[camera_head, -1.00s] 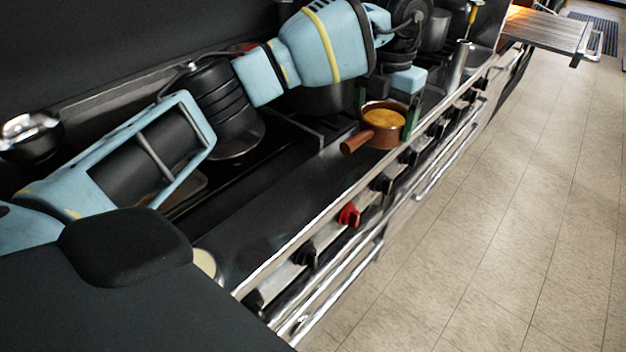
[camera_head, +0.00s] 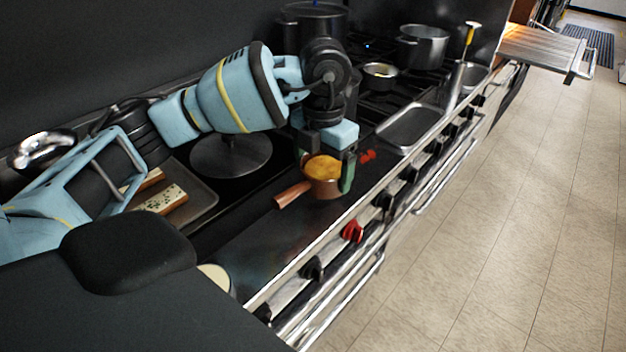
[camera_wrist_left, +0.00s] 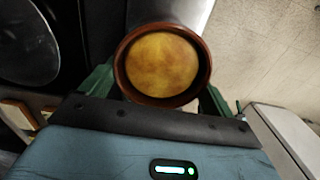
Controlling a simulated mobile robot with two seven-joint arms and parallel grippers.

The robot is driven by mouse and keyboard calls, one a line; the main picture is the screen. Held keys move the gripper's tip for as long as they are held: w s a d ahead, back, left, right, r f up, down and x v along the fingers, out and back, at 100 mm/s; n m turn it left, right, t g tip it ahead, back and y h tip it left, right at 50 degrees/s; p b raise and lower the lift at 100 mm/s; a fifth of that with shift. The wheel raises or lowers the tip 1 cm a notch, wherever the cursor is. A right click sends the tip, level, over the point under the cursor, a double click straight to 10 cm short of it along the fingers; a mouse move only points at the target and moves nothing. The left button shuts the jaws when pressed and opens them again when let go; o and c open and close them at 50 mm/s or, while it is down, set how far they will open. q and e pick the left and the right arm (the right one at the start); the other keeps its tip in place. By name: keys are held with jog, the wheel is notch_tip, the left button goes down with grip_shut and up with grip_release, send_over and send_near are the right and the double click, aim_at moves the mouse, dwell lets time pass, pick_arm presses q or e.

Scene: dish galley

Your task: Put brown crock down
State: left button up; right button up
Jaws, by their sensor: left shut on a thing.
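The brown crock (camera_head: 322,187) is a small round pot with a side handle and a yellow-orange content. In the head view it is at the black counter strip along the stove's front. My left gripper (camera_head: 325,172) comes down from above with its green fingers on either side of the crock, shut on it. The crock also shows in the left wrist view (camera_wrist_left: 162,62), upright, between the green fingers (camera_wrist_left: 158,88). Whether its base touches the counter strip is hard to tell. My right gripper is not in view.
A tray with patterned blocks (camera_head: 207,200) lies to the left, near a round dark plate (camera_head: 231,156). A steel pan insert (camera_head: 408,128), a small pot (camera_head: 380,76) and a large pot (camera_head: 423,48) are behind to the right. The front strip (camera_head: 270,240) left of the crock is clear.

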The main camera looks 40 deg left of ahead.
aim_at(315, 175)
pick_arm(q)
jog(key=shift+s+a+f, duration=0.1)
jog(key=shift+s+a, duration=0.2)
jog(key=shift+s, duration=0.45)
jog(key=shift+w+f, duration=0.1)
jog(key=shift+f, duration=1.6)
jog(key=shift+f, duration=0.1)
jog(key=o, duration=1.2)
jog(key=shift+f, duration=0.1)
notch_tip(315, 175, up, 12)
jog(key=shift+r+p, duration=0.2)
jog(key=shift+p, duration=0.2)
